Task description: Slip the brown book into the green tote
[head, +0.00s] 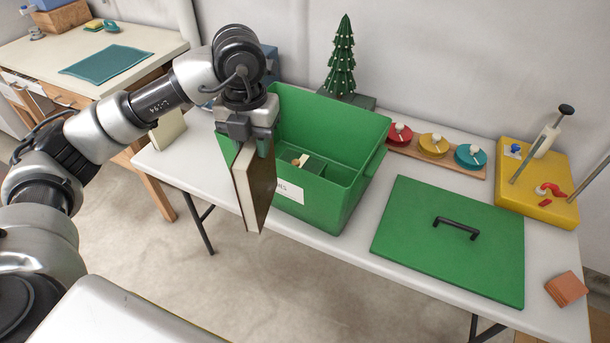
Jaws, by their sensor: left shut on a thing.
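My left gripper (250,138) is shut on the top of the brown book (262,187). The book hangs upright with its pale page edges showing, in front of the left part of the green tote in the picture. The green tote (345,195) stands open on the white table, with a white label on its front wall. A few small items lie inside the tote, partly hidden. The gripper and book cover the tote's left front corner. My right gripper is not in view.
A green lid with a black handle (450,250) lies right of the tote. Behind are a small green tree (342,58) and a board with coloured discs (432,145). A yellow block with rods (538,185) and an orange block (566,289) stand at right.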

